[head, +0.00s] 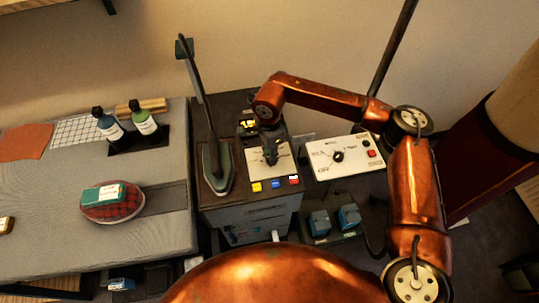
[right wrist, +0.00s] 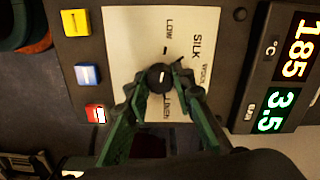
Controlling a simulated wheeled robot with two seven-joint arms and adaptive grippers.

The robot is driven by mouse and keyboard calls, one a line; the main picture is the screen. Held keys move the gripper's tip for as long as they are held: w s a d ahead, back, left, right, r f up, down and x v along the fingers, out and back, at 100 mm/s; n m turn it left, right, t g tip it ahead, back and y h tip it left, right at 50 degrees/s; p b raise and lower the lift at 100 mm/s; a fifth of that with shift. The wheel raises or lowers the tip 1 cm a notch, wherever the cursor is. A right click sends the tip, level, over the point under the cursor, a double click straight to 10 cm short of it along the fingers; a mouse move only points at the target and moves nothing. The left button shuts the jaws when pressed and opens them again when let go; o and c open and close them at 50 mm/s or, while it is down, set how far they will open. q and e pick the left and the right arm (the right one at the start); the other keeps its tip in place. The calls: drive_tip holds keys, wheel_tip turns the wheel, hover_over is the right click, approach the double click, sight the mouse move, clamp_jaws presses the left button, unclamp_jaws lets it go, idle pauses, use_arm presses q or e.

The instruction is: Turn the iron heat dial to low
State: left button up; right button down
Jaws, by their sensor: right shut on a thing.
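The iron heat dial is a small black round knob (right wrist: 160,78) on a white plate (right wrist: 130,45) in the right wrist view. The plate reads LOW, SILK, WOOL and LINEN around the knob. A short white mark shows on the knob; which label it points at is hard to tell. My right gripper (right wrist: 157,84) is shut on the knob, its green fingers on both sides. In the head view my right gripper (head: 268,146) is over the plate, hiding the knob. The iron (head: 218,170) stands left of the plate. My left gripper is out of view.
Yellow (right wrist: 75,22), blue (right wrist: 87,75) and red (right wrist: 95,113) buttons sit beside the plate. A lit display (right wrist: 285,75) reads 185 °C and 3.5. A second white panel (head: 325,152) with a black knob is to the right. The padded board (head: 60,245) is at left.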

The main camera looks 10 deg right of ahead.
idle(0.4)
drive_tip(key=c, duration=1.7)
unclamp_jaws()
drive_tip(key=shift+o, duration=0.2)
drive_tip(key=shift+r, duration=0.1)
wheel_tip(320, 180, up, 12)
drive_tip(key=shift+w+a, duration=0.1)
